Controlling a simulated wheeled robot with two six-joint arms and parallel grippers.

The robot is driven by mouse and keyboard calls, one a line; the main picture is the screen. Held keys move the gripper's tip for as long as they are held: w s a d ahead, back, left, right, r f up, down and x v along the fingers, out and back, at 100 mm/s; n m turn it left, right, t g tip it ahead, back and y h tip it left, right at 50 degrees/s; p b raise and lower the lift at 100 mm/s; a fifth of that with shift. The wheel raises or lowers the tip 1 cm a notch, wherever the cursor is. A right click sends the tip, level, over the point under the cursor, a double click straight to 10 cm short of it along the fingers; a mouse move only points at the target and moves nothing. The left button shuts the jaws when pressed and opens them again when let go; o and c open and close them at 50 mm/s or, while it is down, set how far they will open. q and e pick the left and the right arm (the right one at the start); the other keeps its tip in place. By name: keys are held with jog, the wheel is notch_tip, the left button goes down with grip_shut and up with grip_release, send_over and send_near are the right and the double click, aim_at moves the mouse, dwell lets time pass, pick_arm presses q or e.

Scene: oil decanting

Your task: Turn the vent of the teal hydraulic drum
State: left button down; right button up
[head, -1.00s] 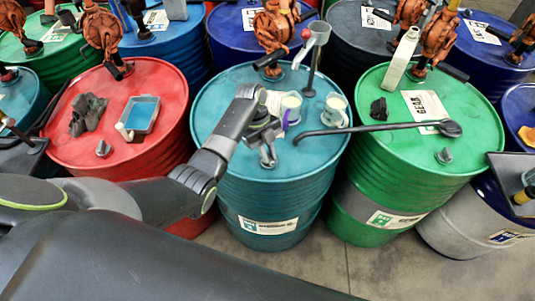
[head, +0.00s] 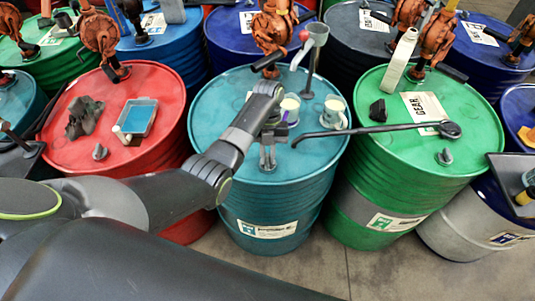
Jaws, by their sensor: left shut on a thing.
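The teal drum (head: 315,185) stands in the middle of the head view, with a white label on its front side. My left gripper (head: 267,163) is over the near part of its lid, pointing down. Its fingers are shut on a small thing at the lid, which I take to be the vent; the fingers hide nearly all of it. My right gripper is not in view.
A long dark wrench (head: 375,130) reaches from the green drum (head: 425,180) over the teal lid. A red drum (head: 115,165) stands left.

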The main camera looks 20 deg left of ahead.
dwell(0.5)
pick_arm(q)
jog(key=c, duration=1.4)
grip_release()
